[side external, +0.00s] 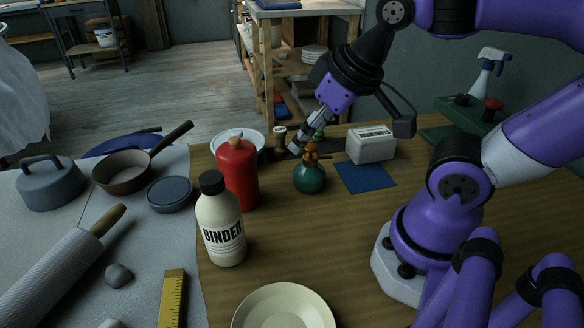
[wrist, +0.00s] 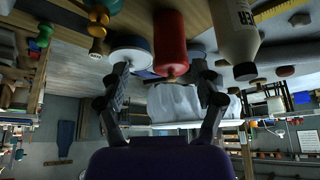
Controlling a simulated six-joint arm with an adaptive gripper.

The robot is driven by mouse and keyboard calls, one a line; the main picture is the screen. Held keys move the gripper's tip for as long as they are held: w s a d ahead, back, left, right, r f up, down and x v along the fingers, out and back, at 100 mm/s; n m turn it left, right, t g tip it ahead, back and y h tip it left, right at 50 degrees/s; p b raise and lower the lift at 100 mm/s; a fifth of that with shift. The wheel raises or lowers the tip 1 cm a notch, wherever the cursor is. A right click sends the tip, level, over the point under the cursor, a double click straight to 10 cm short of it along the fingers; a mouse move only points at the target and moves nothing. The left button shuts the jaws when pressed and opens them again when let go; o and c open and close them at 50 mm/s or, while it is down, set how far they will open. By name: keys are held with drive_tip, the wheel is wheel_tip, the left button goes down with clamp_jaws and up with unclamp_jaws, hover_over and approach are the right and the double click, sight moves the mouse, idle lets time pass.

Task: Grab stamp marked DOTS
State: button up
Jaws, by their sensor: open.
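No marking reading DOTS is legible in either view. Several small turned, knob-like pieces that could be stamps stand at the back of the table: a dark and pale one (side external: 279,138) and a green one (side external: 319,136) partly behind my gripper. In the wrist view, which is upside down, a yellow-orange turned piece (wrist: 97,28) and a green-topped piece (wrist: 40,36) show at the upper left. My gripper (side external: 296,147) points down and left above the back of the table, near these pieces. In the wrist view its fingers (wrist: 160,70) are spread, with nothing held between them.
A red bottle (side external: 238,176), a BINDER bottle (side external: 220,228) and a white bowl (side external: 243,142) stand left of my gripper. A round green vessel (side external: 310,179) stands close below it. A white box (side external: 371,146) and blue mat (side external: 365,177) lie right.

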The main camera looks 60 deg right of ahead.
drive_tip(key=n+g, duration=0.1)
approach(281, 130)
drive_tip(key=shift+y, duration=0.3)
drive_tip(key=f, duration=0.1)
drive_tip(key=w+f, duration=0.1)
drive_tip(key=f, duration=0.1)
drive_tip(key=w+d+f, duration=0.1)
drive_tip(key=shift+f, duration=0.25)
drive_tip(key=x, duration=0.6)
drive_tip(key=shift+a, duration=0.35)
drive_tip(key=shift+c, duration=0.5)
drive_tip(key=c, duration=1)
